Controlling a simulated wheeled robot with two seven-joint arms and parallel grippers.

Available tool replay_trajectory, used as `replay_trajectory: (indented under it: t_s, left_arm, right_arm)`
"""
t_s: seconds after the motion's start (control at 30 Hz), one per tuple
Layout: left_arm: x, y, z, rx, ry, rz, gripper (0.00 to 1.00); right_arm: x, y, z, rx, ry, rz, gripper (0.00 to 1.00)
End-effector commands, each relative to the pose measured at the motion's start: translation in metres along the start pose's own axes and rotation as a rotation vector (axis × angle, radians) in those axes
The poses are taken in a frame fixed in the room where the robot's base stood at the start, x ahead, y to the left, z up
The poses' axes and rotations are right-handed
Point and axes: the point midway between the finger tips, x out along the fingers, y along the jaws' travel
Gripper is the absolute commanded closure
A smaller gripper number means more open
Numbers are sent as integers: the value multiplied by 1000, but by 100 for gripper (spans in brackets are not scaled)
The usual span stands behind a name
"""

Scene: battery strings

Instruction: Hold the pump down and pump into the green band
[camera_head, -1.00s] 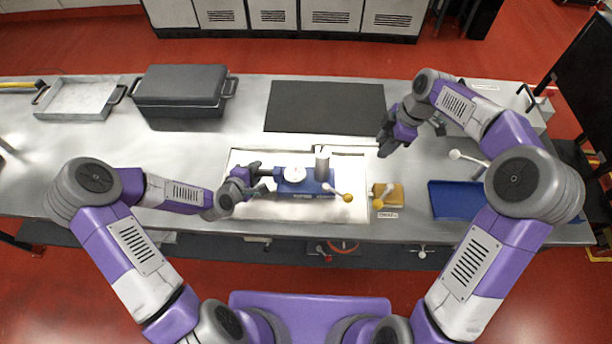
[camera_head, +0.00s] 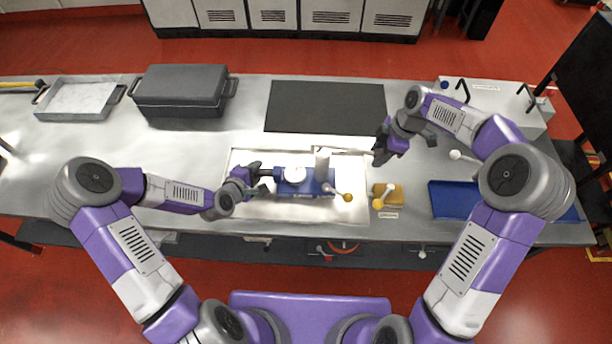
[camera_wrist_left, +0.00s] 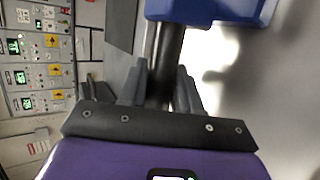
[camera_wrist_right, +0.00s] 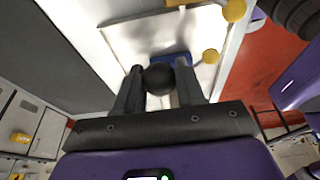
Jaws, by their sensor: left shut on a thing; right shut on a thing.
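The blue pump (camera_head: 312,188) sits on a pale board, with a round white gauge (camera_head: 295,174) and a grey upright cylinder (camera_head: 322,162). The gauge needle and green band are too small to read. My left gripper (camera_head: 260,181) is shut on a black bar (camera_wrist_left: 166,62) at the pump's left side; the blue body (camera_wrist_left: 215,9) shows just beyond. My right gripper (camera_head: 379,155) is up and to the right of the pump, shut on a black ball knob (camera_wrist_right: 158,79). The knob's rod is mostly hidden behind it. A yellow-ended lever (camera_head: 347,197) is at the pump's right.
A yellow block (camera_head: 393,190) with another yellow-ended lever stands right of the pump. A blue tray (camera_head: 451,199) lies further right. A dark mat (camera_head: 325,107) is behind, with a black case (camera_head: 180,92) and metal tray (camera_head: 77,101) at the left.

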Motion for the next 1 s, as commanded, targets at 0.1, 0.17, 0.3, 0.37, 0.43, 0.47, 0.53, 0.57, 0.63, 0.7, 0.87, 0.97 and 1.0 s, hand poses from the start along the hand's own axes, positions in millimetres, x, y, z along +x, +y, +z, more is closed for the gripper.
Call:
replay_trajectory:
  t_s: [0.1, 0.17, 0.3, 0.37, 0.43, 0.47, 0.53, 0.57, 0.63, 0.7, 0.87, 0.97, 1.0]
  left_arm:
    - [0, -6, 8, 2, -21, -17, 100]
    - [0, -6, 8, 2, -21, -17, 100]
    - [0, -6, 8, 2, -21, -17, 100]
    - [0, -6, 8, 2, -21, -17, 100]
    - [0, -6, 8, 2, -22, -17, 100]
    - [0, -6, 8, 2, -22, -17, 100]
    - [0, -6, 8, 2, -22, -16, 100]
    - [0, -6, 8, 2, -22, -16, 100]
    - [0, -6, 8, 2, -22, -16, 100]
    - [0, -6, 8, 2, -22, -16, 100]
    - [0, -6, 8, 3, -22, -16, 100]
    - [0, -6, 7, 0, -20, -18, 100]
    - [0, -6, 7, -1, -19, -18, 100]
  right_arm:
    - [5, -2, -5, -7, 7, -7, 100]
    - [5, -2, -5, -7, 7, -7, 100]
    - [4, -1, -4, -7, 7, -6, 100]
    - [5, -1, -4, -6, 7, -6, 100]
    - [6, -1, -4, -6, 7, -6, 100]
    - [8, -1, -4, -6, 7, -6, 100]
    - [12, -2, -4, -6, 7, -7, 100]
    - [14, -2, -4, -6, 7, -8, 100]
    - [18, -1, -4, -6, 7, -6, 100]
    - [16, -1, -4, -6, 7, -5, 100]
    - [16, -1, -4, -6, 6, -3, 48]
    - [15, 0, -2, -4, 4, -2, 40]
    - [15, 0, -2, -3, 4, -1, 40]
